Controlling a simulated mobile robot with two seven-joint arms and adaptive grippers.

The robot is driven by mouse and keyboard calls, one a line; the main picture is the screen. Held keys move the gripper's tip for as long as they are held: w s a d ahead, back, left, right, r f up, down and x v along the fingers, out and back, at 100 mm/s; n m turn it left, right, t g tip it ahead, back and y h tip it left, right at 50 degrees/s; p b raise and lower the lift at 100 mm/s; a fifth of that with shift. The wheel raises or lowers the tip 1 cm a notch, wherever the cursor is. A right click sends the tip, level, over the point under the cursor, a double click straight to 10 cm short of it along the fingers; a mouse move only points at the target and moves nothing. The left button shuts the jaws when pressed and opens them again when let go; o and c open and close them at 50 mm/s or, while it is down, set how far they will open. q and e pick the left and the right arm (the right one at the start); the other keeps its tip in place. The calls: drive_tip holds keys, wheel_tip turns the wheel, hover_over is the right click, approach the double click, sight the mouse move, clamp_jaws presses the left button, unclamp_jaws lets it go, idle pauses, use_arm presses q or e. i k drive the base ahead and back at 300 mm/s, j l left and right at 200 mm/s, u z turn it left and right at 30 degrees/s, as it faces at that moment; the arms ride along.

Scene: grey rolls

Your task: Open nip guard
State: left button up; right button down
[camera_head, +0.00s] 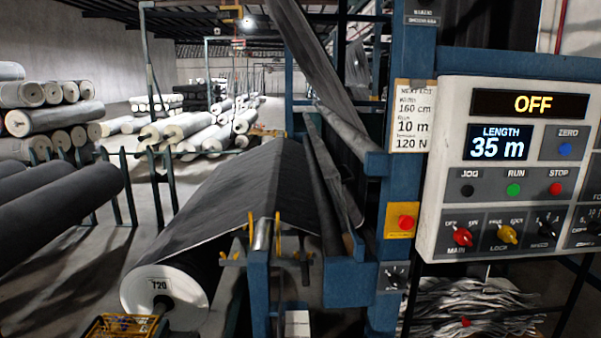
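Long dark bars or rollers (325,185) lie along the machine's right side, beside the fabric. I cannot tell which part is the nip guard or whether it is open or shut. The control panel (520,170) at the right reads OFF and LENGTH 35 m. It carries a red MAIN knob (462,236) and a yellow LOCK knob (507,233). Neither of my grippers is in view.
A red button on a yellow plate (403,222) sits on the blue post, below a paper sign (411,115). Dark rolls (60,205) lie at the left. A yellow basket (122,326) is at the bottom left. White scrap (465,308) lies under the panel.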

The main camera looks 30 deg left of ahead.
sight(329, 171)
drive_tip(key=i+l+u, duration=0.9)
drive_tip(key=i+l, duration=0.2)
drive_tip(key=l, duration=0.15)
drive_tip(key=i+l, duration=0.3)
drive_tip(key=l, duration=0.2)
drive_tip(key=j+u, duration=0.05)
